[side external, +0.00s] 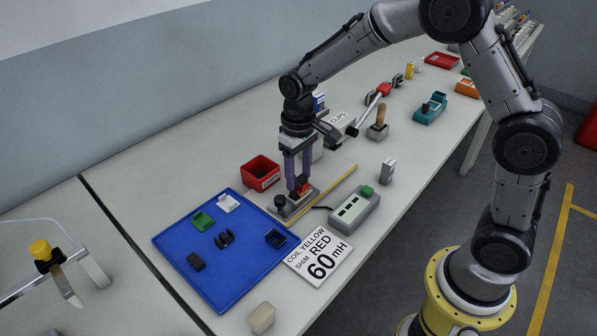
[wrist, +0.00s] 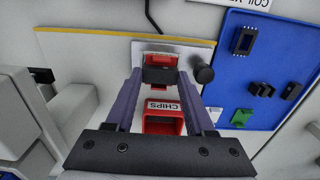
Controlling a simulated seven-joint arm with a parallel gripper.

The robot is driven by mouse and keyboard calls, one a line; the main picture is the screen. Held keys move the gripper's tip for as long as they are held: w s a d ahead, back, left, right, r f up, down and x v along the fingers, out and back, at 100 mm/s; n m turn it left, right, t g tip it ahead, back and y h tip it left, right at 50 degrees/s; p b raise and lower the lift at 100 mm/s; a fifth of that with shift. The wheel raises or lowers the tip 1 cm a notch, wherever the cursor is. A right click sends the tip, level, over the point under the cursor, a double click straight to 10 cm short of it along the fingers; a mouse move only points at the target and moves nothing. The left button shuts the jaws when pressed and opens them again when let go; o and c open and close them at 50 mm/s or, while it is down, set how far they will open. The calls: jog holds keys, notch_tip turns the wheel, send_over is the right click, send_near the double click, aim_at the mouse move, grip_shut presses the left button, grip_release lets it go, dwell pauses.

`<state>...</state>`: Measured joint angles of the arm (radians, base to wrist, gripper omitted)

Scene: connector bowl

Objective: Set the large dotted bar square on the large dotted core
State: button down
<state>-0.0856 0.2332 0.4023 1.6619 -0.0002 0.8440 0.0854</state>
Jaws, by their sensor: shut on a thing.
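My gripper (side external: 298,188) is shut on a dark bar (wrist: 160,76), gripped between the two purple fingers in the wrist view. The bar is at a red part (wrist: 158,59) on the grey fixture plate (wrist: 141,50). The red part also shows by the fingertips in the side view (side external: 304,188). The core is mostly hidden under the bar and fingers. I cannot tell whether the bar touches it or sits square. No dots can be made out at this size.
A black knob (side external: 280,201) stands on the plate beside the fingers. A blue tray (side external: 172,241) holds several small parts. A red bin (side external: 261,172), a grey meter box (side external: 354,210), a yellow strip (side external: 329,192) and a "RED 60mH" card (side external: 318,257) surround the fixture.

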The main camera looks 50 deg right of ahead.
jog(key=shift+c, duration=0.9)
grip_release()
jog(key=shift+r, duration=0.15)
notch_tip(320, 180, up, 18)
jog(key=s+t, duration=0.1)
jog(key=s, duration=0.1)
jog(key=s+d+r+t, duration=0.2)
jog(key=s+r, duration=0.3)
jog(key=s, duration=0.4)
jog(key=s+f+t, duration=0.1)
jog(key=s+f, duration=0.3)
jog(key=s, duration=0.2)
jog(key=s+d+f+t, duration=0.1)
jog(key=s+f, duration=0.3)
jog(key=s, duration=0.3)
jog(key=shift+s+d+t, duration=0.25)
jog(key=shift+s+t, duration=0.05)
